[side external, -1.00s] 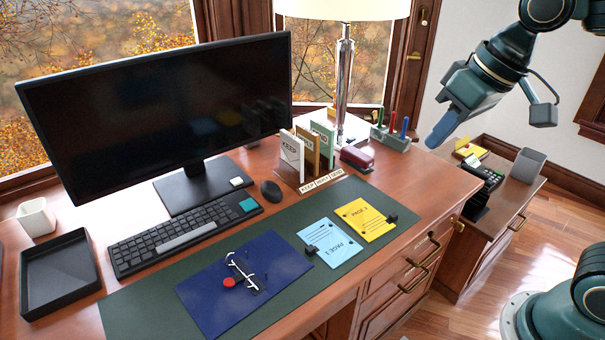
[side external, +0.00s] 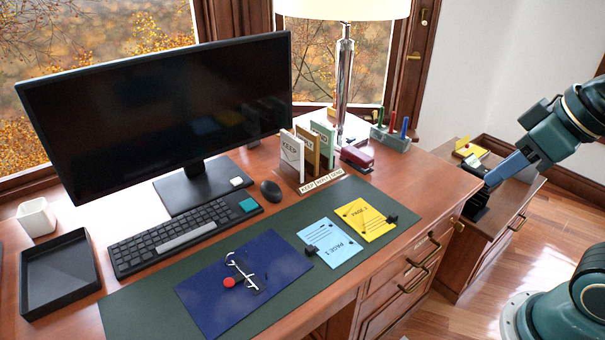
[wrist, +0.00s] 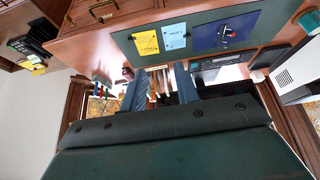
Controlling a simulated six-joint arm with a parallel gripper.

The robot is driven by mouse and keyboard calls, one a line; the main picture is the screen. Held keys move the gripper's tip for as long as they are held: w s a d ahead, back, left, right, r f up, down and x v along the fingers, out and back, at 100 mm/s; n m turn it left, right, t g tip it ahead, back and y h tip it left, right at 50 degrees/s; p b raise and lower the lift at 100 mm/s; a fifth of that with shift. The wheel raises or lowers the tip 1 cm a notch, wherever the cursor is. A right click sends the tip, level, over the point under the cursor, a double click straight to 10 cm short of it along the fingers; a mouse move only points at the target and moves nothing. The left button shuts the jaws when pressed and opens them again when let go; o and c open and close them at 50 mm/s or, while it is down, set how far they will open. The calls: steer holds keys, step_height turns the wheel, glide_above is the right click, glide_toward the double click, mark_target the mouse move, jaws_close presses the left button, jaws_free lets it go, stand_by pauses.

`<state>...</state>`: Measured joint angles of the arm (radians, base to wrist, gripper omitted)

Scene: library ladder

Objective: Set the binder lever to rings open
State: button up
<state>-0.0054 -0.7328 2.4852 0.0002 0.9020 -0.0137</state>
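The blue binder (side external: 285,262) lies flat and open on the dark green desk mat (side external: 130,315), near the desk's front edge. Its metal rings (side external: 240,268) stand near its middle, with the red lever knob (side external: 229,282) beside them. I cannot tell from this distance whether the rings are parted. The binder also shows at the top of the wrist view (wrist: 208,38). My gripper (side external: 496,178) is off the desk's right end, in front of the side cabinet, far from the binder. In the wrist view its two blue fingers (wrist: 160,72) stand apart with nothing between them.
A blue page (side external: 330,243) and a yellow page (side external: 365,220) lie right of the binder. The keyboard (side external: 180,237) and monitor (side external: 160,110) stand behind it. A sorter (side external: 310,160), stapler (side external: 357,158) and lamp (side external: 345,80) stand farther back. The mat's left end is clear.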

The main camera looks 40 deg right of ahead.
steer(key=w+a+r+n+g, duration=0.25)
steer(key=w+a+n, duration=0.2)
steer(key=w, duration=0.75)
steer(key=n+g, duration=0.3)
steer(key=n, duration=1.1)
glide_above(239, 277)
step_height(239, 277, down, 23)
steer(key=shift+f, duration=0.1)
step_height(239, 277, down, 14)
steer(key=shift+r, duration=0.2)
